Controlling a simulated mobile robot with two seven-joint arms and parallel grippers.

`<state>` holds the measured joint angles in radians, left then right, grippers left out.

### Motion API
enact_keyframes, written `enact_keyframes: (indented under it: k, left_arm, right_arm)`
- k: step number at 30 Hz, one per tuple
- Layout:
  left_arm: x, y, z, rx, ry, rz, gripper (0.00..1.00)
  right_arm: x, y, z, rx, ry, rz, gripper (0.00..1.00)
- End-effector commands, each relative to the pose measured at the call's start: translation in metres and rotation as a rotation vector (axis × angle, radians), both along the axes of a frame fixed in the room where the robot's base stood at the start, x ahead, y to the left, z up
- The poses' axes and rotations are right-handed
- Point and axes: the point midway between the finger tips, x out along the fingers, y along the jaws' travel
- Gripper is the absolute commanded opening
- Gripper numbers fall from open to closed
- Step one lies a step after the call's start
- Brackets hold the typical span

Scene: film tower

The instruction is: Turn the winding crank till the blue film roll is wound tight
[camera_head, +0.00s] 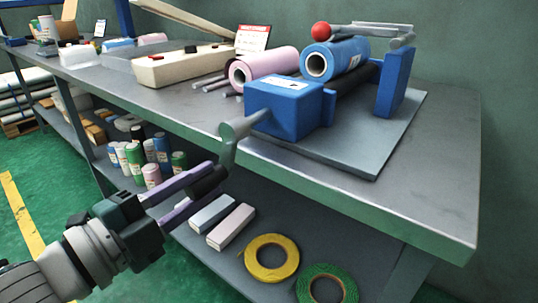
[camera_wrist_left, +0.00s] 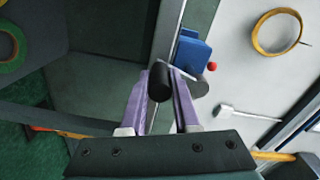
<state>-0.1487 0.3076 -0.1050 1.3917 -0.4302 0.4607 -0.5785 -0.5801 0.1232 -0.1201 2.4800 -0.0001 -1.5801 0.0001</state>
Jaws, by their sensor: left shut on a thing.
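The winding crank (camera_head: 229,140) is a grey arm on the near side of a blue gear box (camera_head: 284,108), pointing down to a black handle (camera_head: 207,181). My left gripper (camera_head: 205,182) has its purple fingers shut on that handle, below the table's front edge. In the left wrist view the black handle (camera_wrist_left: 160,82) sits between the fingers. The blue film roll (camera_head: 340,58) lies behind the gear box, beside a dark roller and a blue end bracket (camera_head: 394,82). How tight it is cannot be told. My right gripper is not in view.
The winder stands on a grey plate (camera_head: 355,155) on the workbench (camera_head: 440,200). A pink roll (camera_head: 262,67) and a red-ball lever (camera_head: 321,31) are nearby. The shelf below holds several small rolls, two boxes (camera_head: 231,226), a yellow tape ring (camera_head: 271,258) and a green one (camera_head: 327,284).

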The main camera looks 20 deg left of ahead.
Motion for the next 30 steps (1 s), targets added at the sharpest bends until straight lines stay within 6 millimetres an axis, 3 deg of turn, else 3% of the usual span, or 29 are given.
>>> enact_keyframes:
  k: [18, 30]
  left_arm:
    - [0.011, 0.034, 0.020, 0.530, -0.186, 0.007, 0.00]
    - [0.015, 0.042, 0.033, 0.726, -0.260, 0.007, 0.00]
  right_arm:
    - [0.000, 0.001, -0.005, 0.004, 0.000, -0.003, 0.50]
    - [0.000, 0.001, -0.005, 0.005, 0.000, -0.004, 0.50]
